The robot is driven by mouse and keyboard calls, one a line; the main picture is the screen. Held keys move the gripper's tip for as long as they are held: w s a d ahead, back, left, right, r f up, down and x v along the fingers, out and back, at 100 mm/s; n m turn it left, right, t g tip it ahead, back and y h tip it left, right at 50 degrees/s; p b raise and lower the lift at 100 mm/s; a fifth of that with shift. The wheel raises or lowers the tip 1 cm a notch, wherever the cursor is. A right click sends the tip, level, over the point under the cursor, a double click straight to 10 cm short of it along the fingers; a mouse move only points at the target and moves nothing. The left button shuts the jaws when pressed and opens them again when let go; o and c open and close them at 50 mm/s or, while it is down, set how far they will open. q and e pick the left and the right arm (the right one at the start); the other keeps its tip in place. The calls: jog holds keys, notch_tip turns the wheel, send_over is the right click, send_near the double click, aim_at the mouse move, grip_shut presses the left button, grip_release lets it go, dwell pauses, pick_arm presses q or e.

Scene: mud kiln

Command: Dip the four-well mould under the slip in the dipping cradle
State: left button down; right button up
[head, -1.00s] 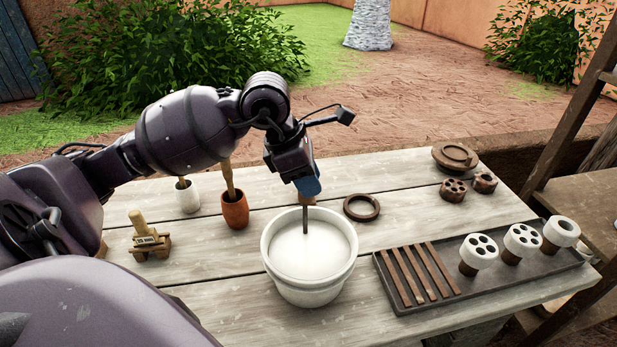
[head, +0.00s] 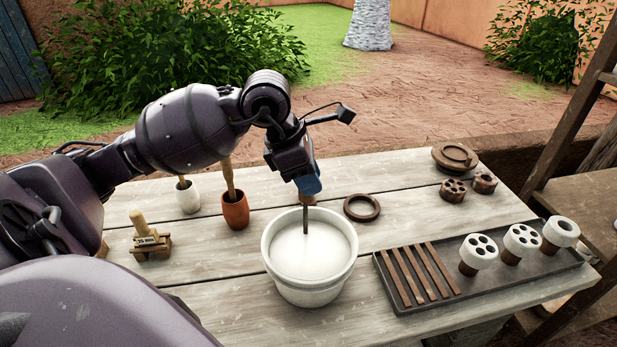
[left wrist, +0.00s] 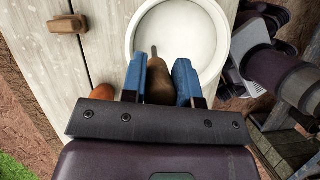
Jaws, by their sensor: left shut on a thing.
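A white bucket (head: 309,290) of pale slip (head: 285,250) stands on the table. My left gripper (head: 308,187) is above it, shut on a brown handle. The handle (left wrist: 159,82) shows between the blue fingers in the left wrist view. A thin dark rod (head: 305,220) runs from the handle down into the slip. Its lower end is under the surface, so I cannot see the cradle or a mould on it. The bucket also shows in the left wrist view (left wrist: 136,38).
Right of the bucket, a dark tray (head: 400,305) holds wooden slats (head: 420,273) and white-topped pieces (head: 522,240) with holes. A brown ring (head: 361,207) lies behind. Brown moulds (head: 453,190) sit at the back right. A terracotta pot (head: 235,212) and wooden stand (head: 150,245) are left.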

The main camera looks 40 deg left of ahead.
pick_arm(q)
jog(key=shift+r+p, duration=1.9)
jog(key=shift+r, duration=2.65)
pick_arm(e)
notch_tip(320, 180, up, 6)
jog(key=w, duration=0.1)
jog(key=shift+w+t, duration=0.3)
jog(key=shift+t, duration=0.1)
pick_arm(q)
jog(key=shift+r, duration=0.1)
jog(key=shift+r+p, duration=0.55)
jog(key=shift+r, duration=0.85)
pick_arm(e)
jog(key=shift+w+r, duration=0.1)
jog(key=shift+r, duration=0.55)
